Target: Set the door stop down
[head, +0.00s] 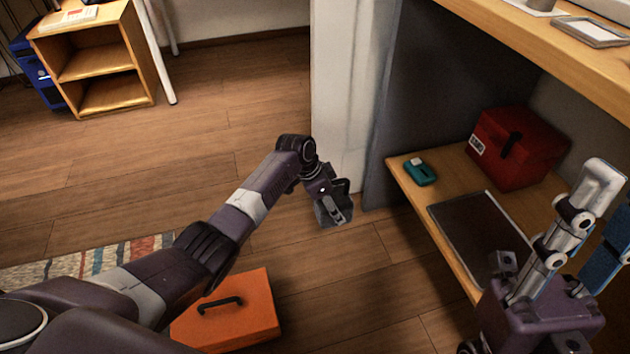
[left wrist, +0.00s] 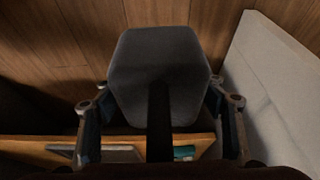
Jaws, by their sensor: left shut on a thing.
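The door stop (head: 333,211) is a dark grey block held at the end of my left arm, in front of the foot of the white wall end. My left gripper (left wrist: 160,110) is shut on it, one finger at each side. In the left wrist view the door stop (left wrist: 160,65) shows as a broad grey face with a dark strip down its lower middle. Whether its underside touches the floor is hidden. My right gripper (head: 600,195) is at the right edge of the head view, partly cut off, its finger opening unclear.
A wooden shelf (head: 405,178) at the right bears a red box (head: 518,146), a teal item (head: 420,172) and a dark flat panel (head: 482,232). An orange case (head: 225,315) lies by a striped rug (head: 90,263). Wooden floor (head: 210,150) is clear beyond my left arm.

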